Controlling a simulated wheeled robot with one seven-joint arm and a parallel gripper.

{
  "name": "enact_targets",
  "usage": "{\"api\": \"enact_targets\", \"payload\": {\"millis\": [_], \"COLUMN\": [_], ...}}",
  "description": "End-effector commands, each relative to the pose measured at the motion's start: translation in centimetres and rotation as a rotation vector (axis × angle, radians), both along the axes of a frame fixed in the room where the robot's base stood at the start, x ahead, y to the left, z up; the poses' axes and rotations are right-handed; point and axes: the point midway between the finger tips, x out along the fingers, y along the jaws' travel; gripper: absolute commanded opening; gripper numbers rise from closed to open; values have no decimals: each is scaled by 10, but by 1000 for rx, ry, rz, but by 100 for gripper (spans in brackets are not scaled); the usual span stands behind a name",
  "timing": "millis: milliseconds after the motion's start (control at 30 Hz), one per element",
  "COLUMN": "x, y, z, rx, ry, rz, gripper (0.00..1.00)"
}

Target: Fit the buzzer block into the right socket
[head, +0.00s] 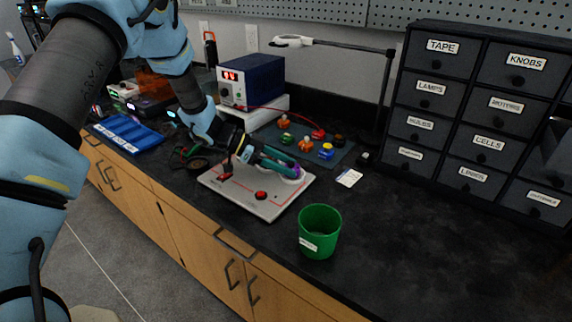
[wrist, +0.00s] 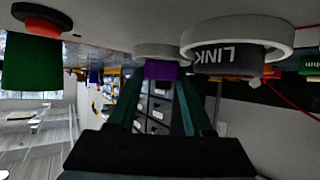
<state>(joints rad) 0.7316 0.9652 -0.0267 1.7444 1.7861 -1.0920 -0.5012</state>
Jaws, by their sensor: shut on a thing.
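My gripper (head: 291,169) is shut on a small purple block (head: 297,167), the buzzer block by its place in the jaws; no label on it is readable. The purple block (wrist: 161,70) shows between my fingertips in the wrist view, which looks upside down. It is right at a white ring socket (wrist: 158,49) on the light grey circuit board (head: 235,198). I cannot tell whether it is inside the ring or just over it. Beside it a second white ring (wrist: 280,35) holds a dark piece marked LINK (wrist: 228,57). My fingers partly hide the sockets in the head view.
A red button (head: 261,195) and a red switch (head: 225,173) are on the board. A green cup (head: 320,232) stands in front right. Several coloured blocks lie on a mat (head: 343,152) behind. A power supply (head: 252,80), lamp (head: 386,85) and drawer cabinet (head: 450,110) stand behind.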

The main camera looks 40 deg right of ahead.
Motion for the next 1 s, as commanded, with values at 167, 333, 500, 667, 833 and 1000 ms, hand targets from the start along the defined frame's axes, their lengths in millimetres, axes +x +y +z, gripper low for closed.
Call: {"api": "enact_targets", "payload": {"millis": [167,333,500,667,833,1000], "x": [0,0,0,1,6,14], "y": [0,0,0,0,5,14], "z": [-4,-7,-6,-6,0,6], "rx": [0,0,0,-1,-1,0], "ry": [0,0,0,-1,-1,-1], "rz": [0,0,1,2,3,3], "gripper": [0,0,63,63,63,63]}}
